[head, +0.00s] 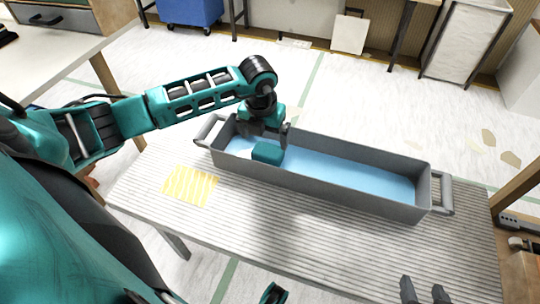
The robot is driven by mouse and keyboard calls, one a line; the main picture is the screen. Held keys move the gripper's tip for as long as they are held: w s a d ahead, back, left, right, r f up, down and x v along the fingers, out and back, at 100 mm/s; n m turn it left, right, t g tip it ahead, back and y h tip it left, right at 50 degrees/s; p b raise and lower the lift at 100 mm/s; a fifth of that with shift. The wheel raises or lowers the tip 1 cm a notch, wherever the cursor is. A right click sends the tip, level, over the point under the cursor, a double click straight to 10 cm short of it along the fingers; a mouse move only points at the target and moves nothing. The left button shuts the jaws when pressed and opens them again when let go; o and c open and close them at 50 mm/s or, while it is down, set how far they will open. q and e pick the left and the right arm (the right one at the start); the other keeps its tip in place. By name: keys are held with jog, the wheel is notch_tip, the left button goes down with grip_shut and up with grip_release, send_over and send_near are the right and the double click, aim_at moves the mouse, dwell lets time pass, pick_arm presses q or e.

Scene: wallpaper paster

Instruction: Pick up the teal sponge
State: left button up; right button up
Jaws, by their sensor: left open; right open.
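The teal sponge (268,152) is a small block at the left end of the long grey trough (330,186), next to its near wall. My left gripper (265,137) reaches down into the trough from above. It is open, with its fingers just behind and above the sponge. Whether a finger touches the sponge is hard to tell. My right gripper (425,290) is open and empty at the bottom right, over the table's front part, with only its two dark fingers showing.
The trough holds light blue liquid (350,178) and has a handle at each end. It stands on a ribbed grey table (300,230). A yellow striped patch (190,185) lies left of it. The table's front middle is clear. Dark items (520,226) sit at the right edge.

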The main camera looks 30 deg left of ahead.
aim_at(268, 150)
pick_arm(q)
jog(key=f, duration=0.3)
jog(key=shift+w+f+b, duration=0.25)
jog(key=shift+b, duration=0.1)
pick_arm(e)
jog(key=shift+f, duration=0.6)
pick_arm(q)
jog(key=f, duration=0.1)
jog(key=w+f+b, duration=0.1)
jog(key=f, duration=0.1)
jog(key=f+b, duration=0.1)
jog(key=shift+w+a+f, duration=0.2)
jog(key=shift+w+f, duration=0.05)
jog(key=shift+f, duration=0.15)
pick_arm(e)
notch_tip(268, 150, down, 2)
pick_arm(q)
jog(key=shift+f, duration=0.15)
pick_arm(e)
jog(key=shift+a+r, duration=0.1)
jog(key=shift+r, duration=0.15)
pick_arm(q)
jog(key=shift+c, duration=0.4)
pick_arm(e)
jog(key=shift+r, duration=0.1)
pick_arm(q)
jog(key=c, duration=0.6)
pick_arm(e)
jog(key=shift+w, duration=0.1)
